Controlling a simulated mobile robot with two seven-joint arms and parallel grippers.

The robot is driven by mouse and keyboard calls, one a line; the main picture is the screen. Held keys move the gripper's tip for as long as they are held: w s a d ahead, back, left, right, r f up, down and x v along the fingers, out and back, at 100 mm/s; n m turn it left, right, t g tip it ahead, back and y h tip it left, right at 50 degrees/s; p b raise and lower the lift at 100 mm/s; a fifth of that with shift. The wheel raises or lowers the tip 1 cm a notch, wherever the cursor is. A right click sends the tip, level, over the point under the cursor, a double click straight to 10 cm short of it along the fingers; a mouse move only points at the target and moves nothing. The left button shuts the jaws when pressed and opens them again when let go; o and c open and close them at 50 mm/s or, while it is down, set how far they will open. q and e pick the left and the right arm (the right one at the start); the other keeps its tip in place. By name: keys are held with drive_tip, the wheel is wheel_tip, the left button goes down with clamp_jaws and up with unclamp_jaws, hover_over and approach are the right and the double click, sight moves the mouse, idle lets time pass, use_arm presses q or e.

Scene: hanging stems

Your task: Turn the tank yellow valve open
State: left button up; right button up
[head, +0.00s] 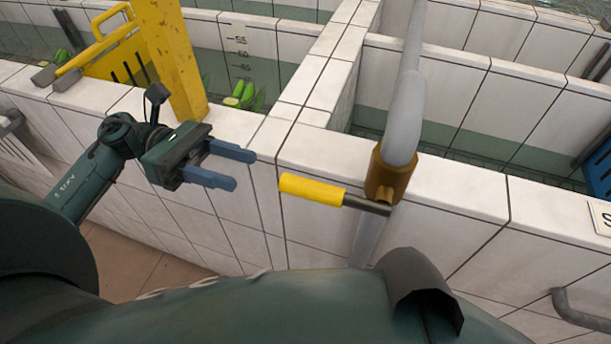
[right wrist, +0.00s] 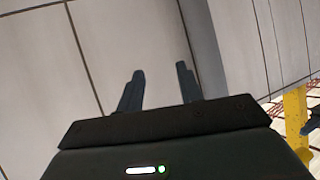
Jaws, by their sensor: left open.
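The yellow valve handle (head: 312,190) sticks out to the left from a brass valve body (head: 388,177) on a grey pipe (head: 405,110) at the tiled tank wall. The handle lies nearly level in the head view. My left gripper (head: 234,168) is open and empty, left of the handle's free end, with a gap between them. Its two blue-grey fingers point right, toward the handle. My right gripper (right wrist: 158,88) shows in the right wrist view with its fingers apart and nothing between them, facing a tiled wall. It does not show clearly in the head view.
White tiled tank walls (head: 460,187) run across the view, with water behind them. A yellow post (head: 170,60) stands behind my left arm. Green stems (head: 240,95) float in the left tank. A blue crate (head: 598,172) is at the right edge. A grey bent pipe (head: 580,312) is at lower right.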

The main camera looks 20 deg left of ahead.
sight(293, 183)
use_arm(q)
drive_tip(key=d+p, duration=0.1)
drive_tip(key=d, duration=0.4)
drive_tip(key=d+p, duration=0.2)
drive_tip(key=d, duration=0.3)
drive_tip(key=shift+s+r, duration=0.2)
drive_tip(key=shift+d+f, duration=0.1)
drive_tip(key=shift+d, duration=0.6)
drive_tip(key=shift+c, duration=0.3)
clamp_jaws()
